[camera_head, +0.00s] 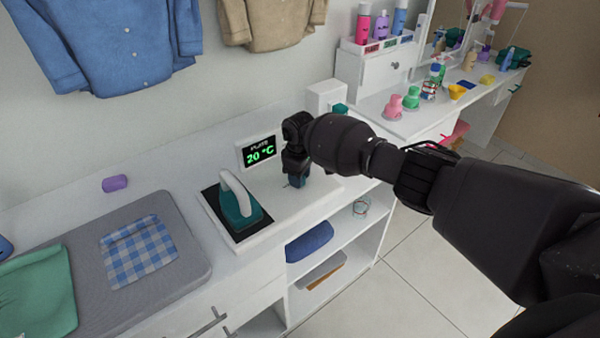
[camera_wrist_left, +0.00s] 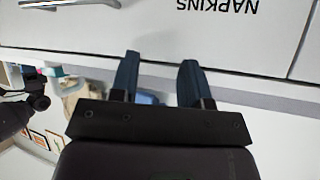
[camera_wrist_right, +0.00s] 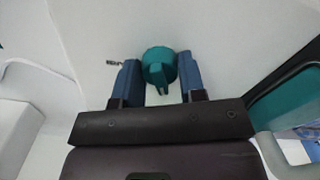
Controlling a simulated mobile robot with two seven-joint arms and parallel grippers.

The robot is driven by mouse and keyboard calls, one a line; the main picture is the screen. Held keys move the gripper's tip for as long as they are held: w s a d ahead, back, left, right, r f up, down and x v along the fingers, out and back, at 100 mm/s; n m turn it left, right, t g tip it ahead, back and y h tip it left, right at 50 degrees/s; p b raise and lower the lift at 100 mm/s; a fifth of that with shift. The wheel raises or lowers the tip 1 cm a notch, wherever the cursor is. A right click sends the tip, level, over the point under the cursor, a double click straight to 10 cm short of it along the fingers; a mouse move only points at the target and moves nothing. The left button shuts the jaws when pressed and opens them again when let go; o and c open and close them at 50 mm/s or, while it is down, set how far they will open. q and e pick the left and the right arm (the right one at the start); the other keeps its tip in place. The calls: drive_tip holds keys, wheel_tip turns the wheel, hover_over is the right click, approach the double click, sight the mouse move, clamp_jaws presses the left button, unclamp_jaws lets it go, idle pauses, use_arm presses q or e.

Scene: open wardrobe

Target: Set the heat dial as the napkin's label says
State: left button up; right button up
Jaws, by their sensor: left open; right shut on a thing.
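A teal heat dial (camera_wrist_right: 158,68) with a raised ridge sits on a white surface between the fingers of my right gripper (camera_wrist_right: 162,80), which is shut on it. In the head view my right gripper (camera_head: 297,180) points down beside the iron stand and hides the dial. The display (camera_head: 258,152) reads "PLATE 20 °C". A blue-and-white checked napkin (camera_head: 138,252) lies on the grey ironing pad (camera_head: 185,265); I see no readable label on it. My left gripper (camera_wrist_left: 158,80) is open and empty, near a white drawer front marked "NAPKINS" (camera_wrist_left: 218,6).
A teal iron (camera_head: 240,208) with a white handle rests on its stand left of my right gripper. A green cloth (camera_head: 38,290) and a purple object (camera_head: 115,183) are further left. Open shelves below hold a blue folded cloth (camera_head: 310,240). Bottles stand at the back right.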

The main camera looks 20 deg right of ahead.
drive_tip(key=m+p, duration=0.1)
drive_tip(key=m, duration=0.1)
drive_tip(key=shift+r+m, duration=0.15)
drive_tip(key=shift+m, duration=0.15)
drive_tip(key=shift+m+p, duration=0.7)
drive_tip(key=shift+m, duration=0.8)
drive_tip(key=o, duration=0.9)
wheel_tip(320, 180, up, 10)
drive_tip(key=shift+f+p, duration=0.25)
drive_tip(key=shift+p, duration=0.6)
drive_tip(key=shift+r, duration=0.55)
